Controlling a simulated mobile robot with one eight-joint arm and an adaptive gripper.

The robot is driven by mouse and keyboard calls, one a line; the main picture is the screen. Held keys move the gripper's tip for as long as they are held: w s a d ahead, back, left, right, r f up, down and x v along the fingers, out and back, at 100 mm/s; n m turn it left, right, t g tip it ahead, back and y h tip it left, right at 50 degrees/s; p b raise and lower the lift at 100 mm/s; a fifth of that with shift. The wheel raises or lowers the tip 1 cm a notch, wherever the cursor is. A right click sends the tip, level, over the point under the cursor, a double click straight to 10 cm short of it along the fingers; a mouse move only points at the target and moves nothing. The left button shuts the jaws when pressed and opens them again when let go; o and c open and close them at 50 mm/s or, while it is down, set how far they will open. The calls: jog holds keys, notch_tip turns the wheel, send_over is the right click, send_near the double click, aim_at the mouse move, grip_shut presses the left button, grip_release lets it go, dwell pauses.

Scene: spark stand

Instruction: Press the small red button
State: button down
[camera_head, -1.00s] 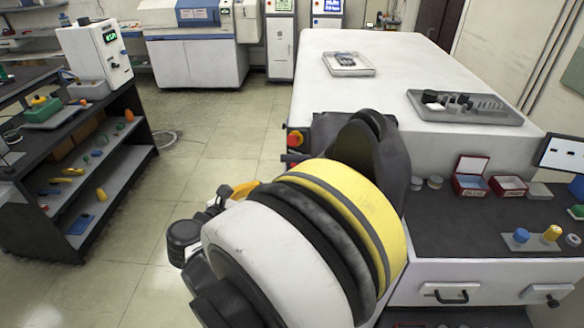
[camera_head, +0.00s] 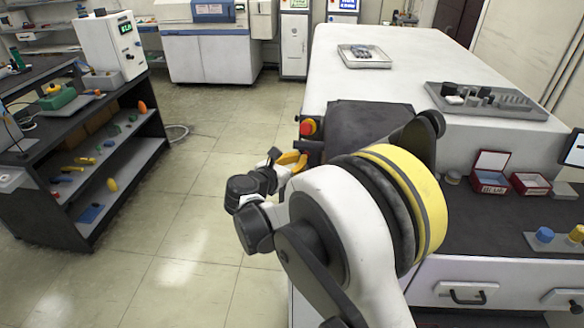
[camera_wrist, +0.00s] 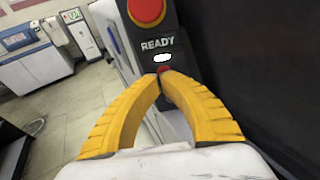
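The small red button (camera_wrist: 164,69) shows just above my fingertips in the wrist view, below a white oval light (camera_wrist: 162,58) and the word READY. Its lower part is hidden behind the fingertips. My gripper (camera_wrist: 163,75) has its yellow fingers brought together at the tips, with nothing between them. The tips are at or right in front of the small button; I cannot tell if they touch it. In the head view my gripper (camera_head: 301,162) is at the left side of the white machine, and the small button cannot be made out there.
A large red button (camera_wrist: 147,10) sits above READY on the same dark panel; it also shows in the head view (camera_head: 308,126). The white machine (camera_head: 400,70) carries trays on top. A dark shelf unit (camera_head: 90,160) stands left, with clear floor (camera_head: 190,220) between.

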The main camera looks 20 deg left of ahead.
jog(key=shift+w, duration=0.25)
